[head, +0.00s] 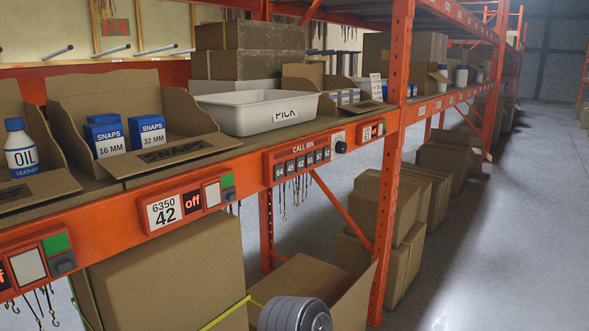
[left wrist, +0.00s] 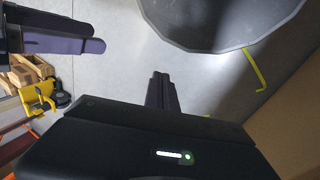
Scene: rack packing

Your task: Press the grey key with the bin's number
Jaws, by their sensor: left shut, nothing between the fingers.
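The call panel (head: 298,160), marked CALL BIN, is fixed to the orange shelf beam. It carries a row of small grey keys (head: 301,163) with two-digit numbers, too small to read surely. A white label (head: 163,211) reading 6350 and 42 is on the beam to the left, below the cardboard bin (head: 180,146) of blue SNAPS boxes. My left gripper (left wrist: 162,92) shows in the left wrist view, shut and empty, with bare floor behind it and touching no key. It is not seen in the head view.
A white PICK tray (head: 255,122) stands on the shelf above the panel. A red off display (head: 193,200) with a white square and green button is beside the label. Large cartons (head: 165,270) fill the space under the beam. The aisle floor (head: 500,220) at right is clear.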

